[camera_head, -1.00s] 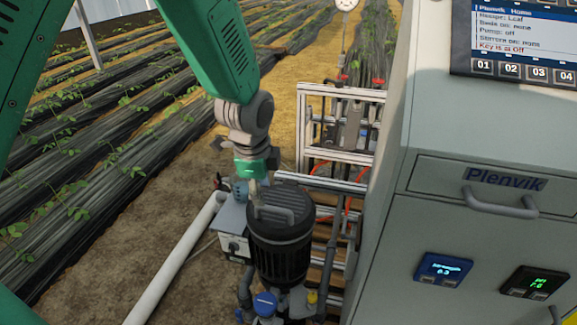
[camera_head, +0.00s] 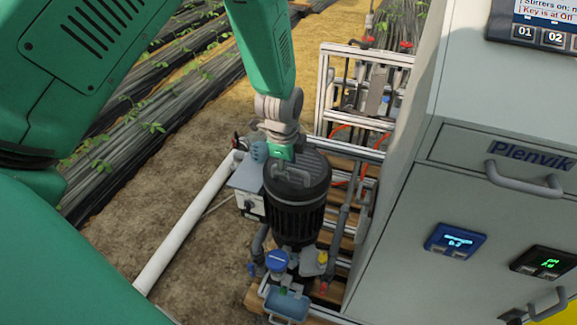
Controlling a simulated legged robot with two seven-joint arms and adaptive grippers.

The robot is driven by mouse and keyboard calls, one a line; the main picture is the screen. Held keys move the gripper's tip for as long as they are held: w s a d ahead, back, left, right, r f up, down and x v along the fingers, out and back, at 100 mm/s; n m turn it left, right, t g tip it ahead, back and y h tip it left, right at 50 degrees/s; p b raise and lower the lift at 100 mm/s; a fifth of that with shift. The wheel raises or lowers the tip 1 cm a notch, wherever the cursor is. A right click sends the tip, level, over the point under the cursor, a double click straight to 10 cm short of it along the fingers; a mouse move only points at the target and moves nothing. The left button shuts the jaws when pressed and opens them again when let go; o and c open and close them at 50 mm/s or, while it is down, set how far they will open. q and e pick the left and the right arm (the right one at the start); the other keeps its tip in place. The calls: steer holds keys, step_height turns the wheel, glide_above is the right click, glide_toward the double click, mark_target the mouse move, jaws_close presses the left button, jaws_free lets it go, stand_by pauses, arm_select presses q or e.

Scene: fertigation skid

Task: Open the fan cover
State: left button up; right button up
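The fan cover (camera_head: 310,168) is the dark ribbed cap with a grey bar handle (camera_head: 292,177) on top of the upright black motor (camera_head: 296,215). It sits on the motor, and no gap shows between them. My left gripper (camera_head: 281,160) comes down from above at the far left edge of the cover, behind the handle. Its fingers are mostly hidden, so I cannot tell whether they are open or shut, or whether they touch the cover. My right gripper is not in view.
A grey cabinet (camera_head: 400,250) with a drawer handle (camera_head: 524,184) and small displays stands close on the right. An aluminium frame (camera_head: 322,95) stands behind the motor. A white pipe (camera_head: 185,228) runs along the ground at left. A blue-capped fitting (camera_head: 277,260) is below the motor.

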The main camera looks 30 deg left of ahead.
arm_select(q)
steer(key=shift+f, duration=0.3)
jaws_close()
steer(key=shift+w+r, duration=0.1)
steer(key=shift+r, duration=0.05)
